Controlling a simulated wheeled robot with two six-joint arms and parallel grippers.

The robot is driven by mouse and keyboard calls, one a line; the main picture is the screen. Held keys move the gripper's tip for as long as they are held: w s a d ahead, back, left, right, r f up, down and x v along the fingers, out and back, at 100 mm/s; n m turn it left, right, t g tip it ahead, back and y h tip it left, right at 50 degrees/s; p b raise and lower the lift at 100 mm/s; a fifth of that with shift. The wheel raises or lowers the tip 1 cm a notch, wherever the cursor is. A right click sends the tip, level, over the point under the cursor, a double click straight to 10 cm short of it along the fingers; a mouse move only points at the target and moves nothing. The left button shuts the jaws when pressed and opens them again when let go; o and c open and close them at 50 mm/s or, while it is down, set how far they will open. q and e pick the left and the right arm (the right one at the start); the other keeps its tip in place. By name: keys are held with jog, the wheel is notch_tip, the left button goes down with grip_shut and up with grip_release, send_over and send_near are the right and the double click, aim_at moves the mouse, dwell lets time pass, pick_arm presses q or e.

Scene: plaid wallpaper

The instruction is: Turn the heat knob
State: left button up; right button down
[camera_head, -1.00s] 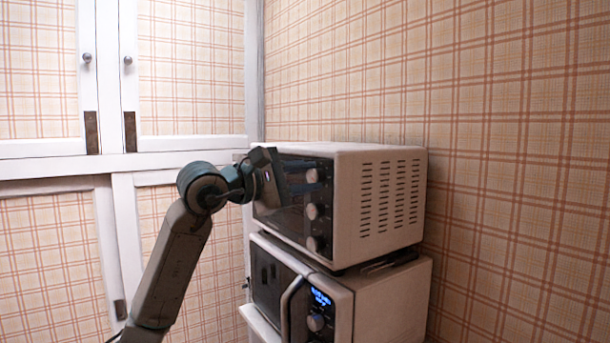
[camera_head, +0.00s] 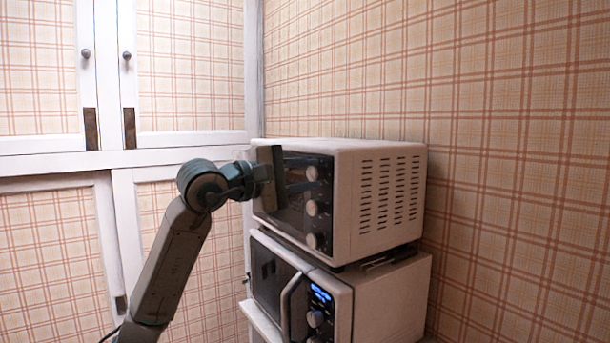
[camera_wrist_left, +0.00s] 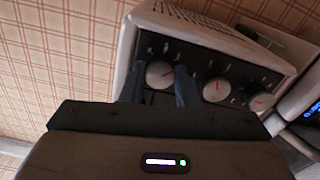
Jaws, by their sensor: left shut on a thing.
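A white toaster oven (camera_head: 345,215) stands on a microwave, with a column of three round knobs on its dark front panel. My left gripper (camera_head: 312,173) is at the top knob (camera_head: 313,173), its fingers reaching in from the left. In the left wrist view, the fingers of my left gripper (camera_wrist_left: 160,85) are on either side of a pale knob with a red mark (camera_wrist_left: 159,74), shut on it. The middle knob (camera_head: 312,208) and bottom knob (camera_head: 313,240) are free. No label tells which knob is the heat knob. My right gripper is not in view.
The microwave (camera_head: 390,300) below has a lit blue display (camera_head: 320,293) and a curved door handle (camera_head: 288,305). White cabinet doors (camera_head: 190,150) stand at the left. Plaid wall (camera_head: 510,150) rises close behind and right of the ovens.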

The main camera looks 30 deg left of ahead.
pick_arm(q)
jog(key=o, duration=0.7)
jog(key=shift+s, duration=0.1)
jog(key=shift+s+a+f+b, duration=0.15)
jog(key=shift+s+a+b, duration=0.1)
jog(key=shift+s+b, duration=0.25)
jog(key=b+v, duration=0.5)
jog(key=v, duration=0.4)
jog(key=shift+s+b, duration=0.3)
jog(key=shift+b, duration=0.1)
jog(key=shift+a, duration=0.1)
